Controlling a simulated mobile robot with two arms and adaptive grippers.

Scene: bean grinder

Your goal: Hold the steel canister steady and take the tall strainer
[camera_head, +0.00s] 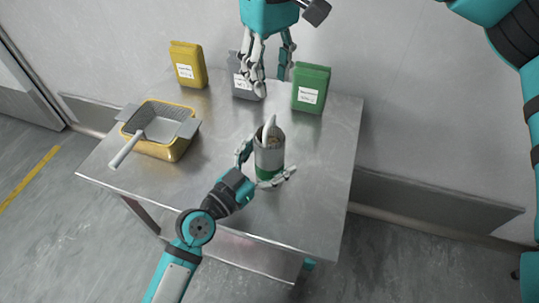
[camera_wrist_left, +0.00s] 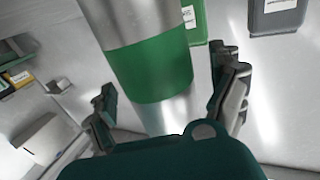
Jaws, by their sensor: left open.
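The steel canister (camera_head: 270,158), with a green band near its base, stands upright on the metal table. A pale handle (camera_head: 269,127) sticks up from its open top, seemingly the tall strainer's; the rest is hidden inside. My left gripper (camera_head: 267,167) is open, its fingers on either side of the canister's lower part. In the left wrist view the canister (camera_wrist_left: 150,70) stands between the spread fingers, with gaps visible on both sides. My right gripper (camera_head: 271,80) is open and empty, fingers pointing down, above and behind the canister, overlapping the grey bag in the picture.
A yellow container (camera_head: 172,147) with a handled grey scoop or sieve (camera_head: 160,127) stands at the table's left. Yellow (camera_head: 188,66), grey (camera_head: 247,90) and green (camera_head: 311,88) bags stand along the back. The table's (camera_head: 325,170) right side is clear.

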